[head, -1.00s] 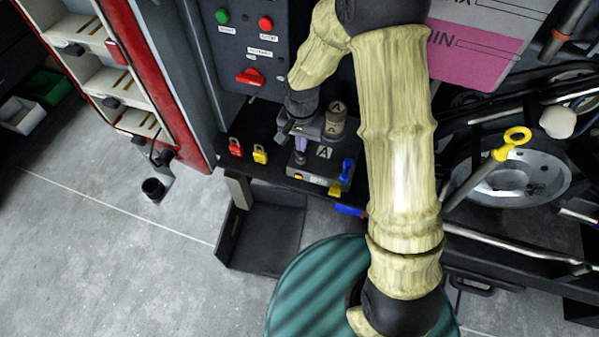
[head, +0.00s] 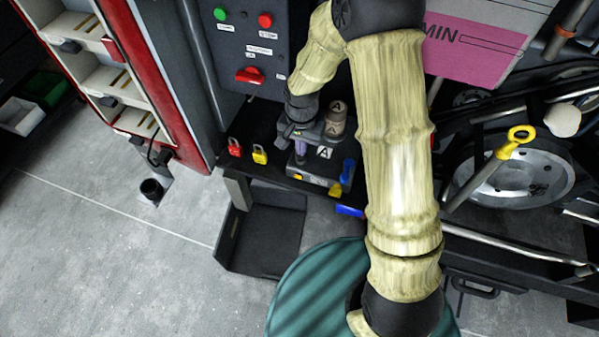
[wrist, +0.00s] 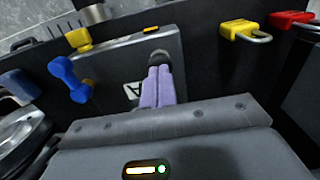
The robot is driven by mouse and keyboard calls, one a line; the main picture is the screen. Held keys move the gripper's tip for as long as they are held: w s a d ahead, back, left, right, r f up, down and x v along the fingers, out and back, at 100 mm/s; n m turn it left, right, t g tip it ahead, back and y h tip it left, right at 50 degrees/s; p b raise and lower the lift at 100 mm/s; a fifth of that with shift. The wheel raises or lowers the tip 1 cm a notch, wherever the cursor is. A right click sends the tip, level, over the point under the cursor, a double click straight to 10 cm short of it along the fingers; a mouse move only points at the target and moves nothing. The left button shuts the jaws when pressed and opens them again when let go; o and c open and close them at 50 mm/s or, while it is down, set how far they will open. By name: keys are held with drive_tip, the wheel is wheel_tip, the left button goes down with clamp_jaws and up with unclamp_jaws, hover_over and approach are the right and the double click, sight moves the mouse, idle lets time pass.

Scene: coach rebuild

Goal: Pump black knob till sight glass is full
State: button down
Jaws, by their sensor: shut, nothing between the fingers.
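My gripper (head: 301,153) points down over a grey box (head: 321,179) on the dark shelf. Its two purple fingers (wrist: 160,86) are shut together and empty. In the wrist view a black knob (wrist: 158,55) shows at the fingertips, on the box; whether they touch it I cannot tell. In the head view the gripper hides the knob. A tan cylinder (head: 336,122) marked A stands just right of the gripper, and a white A label (head: 323,153) is on the box. I cannot make out a sight glass or its level.
Red (head: 235,147) and yellow (head: 260,154) padlocks are left of the box. A blue handle (head: 347,171) and a yellow piece (head: 336,189) are at its right. A control panel (head: 245,45) rises behind. A pulley (head: 510,170) with a yellow-ringed dipstick (head: 520,134) is at the right.

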drive_tip(key=shift+s, duration=0.1)
drive_tip(key=shift+r+p, duration=1.4)
drive_tip(key=shift+r, duration=0.25)
wheel_tip(320, 180, up, 6)
drive_tip(key=p, duration=0.4)
drive_tip(key=shift+p, duration=0.35)
drive_tip(key=s+d+r+n+t, duration=0.2)
drive_tip(key=s+d+r+n, duration=0.2)
drive_tip(key=s+d+r, duration=0.7)
drive_tip(key=shift+s+d+r+t, duration=0.15)
drive_tip(key=shift+s+d+t, duration=0.15)
drive_tip(key=shift+s+d, duration=0.65)
